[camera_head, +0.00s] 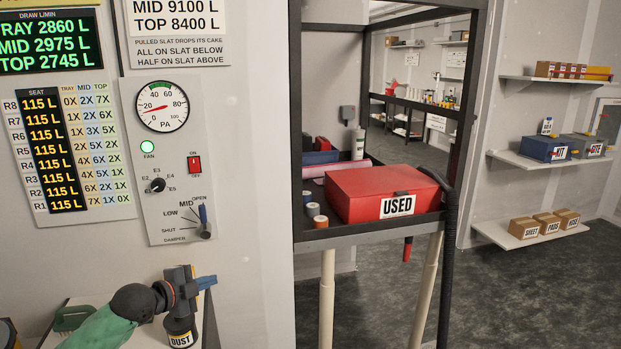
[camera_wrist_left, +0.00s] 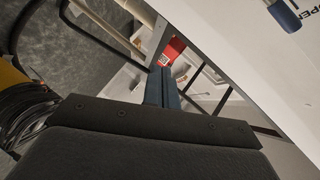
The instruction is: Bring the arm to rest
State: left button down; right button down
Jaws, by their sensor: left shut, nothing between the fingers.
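My left arm comes in from the lower left in a green sleeve, with a dark wrist. My left gripper (camera_head: 207,282) points right in front of the pale wall, below the damper dial. Its blue fingers are shut with nothing between them. In the wrist view the closed fingers (camera_wrist_left: 163,88) lie together and point away from the camera. They appear to touch nothing. A dark container labelled DUST (camera_head: 181,338) stands just below the gripper, partly hidden by the wrist. My right gripper is not in view.
The wall panel (camera_head: 168,225) has a pressure gauge, a red switch and a damper lever (camera_head: 204,218) above the gripper. To the right, a dark-framed bench holds a red USED box (camera_head: 375,193) and small rolls. A black hose (camera_head: 449,260) hangs at its corner. Shelves stand farther right.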

pick_arm(q)
jog(key=s+d+f+n+g+y, duration=0.2)
jog(key=s+d+f+n, duration=0.15)
jog(key=s+f, duration=0.5)
jog(key=s+d+f+n+g+y, duration=0.1)
jog(key=s+d+f+n, duration=0.25)
jog(key=s+f, duration=0.55)
jog(key=s+a+f+n+g+y, duration=0.1)
jog(key=s+f+n+g+y, duration=0.15)
jog(key=s+f+n, duration=0.65)
jog(key=s+a+f+n+g+y, duration=0.1)
jog(key=s+n+g+y, duration=0.15)
jog(key=s, duration=1.25)
notch_tip(320, 180, down, 21)
jog(key=w+d+g, duration=0.1)
jog(key=w, duration=0.2)
jog(key=s+f, duration=0.4)
jog(key=f, duration=0.9)
jog(key=s+f+g, duration=0.1)
jog(key=s+f, duration=0.3)
jog(key=f, duration=0.8)
jog(key=shift+s+d+f+m+h, duration=0.2)
jog(key=shift+d+f+m+h, duration=0.15)
jog(key=shift+d+f, duration=0.1)
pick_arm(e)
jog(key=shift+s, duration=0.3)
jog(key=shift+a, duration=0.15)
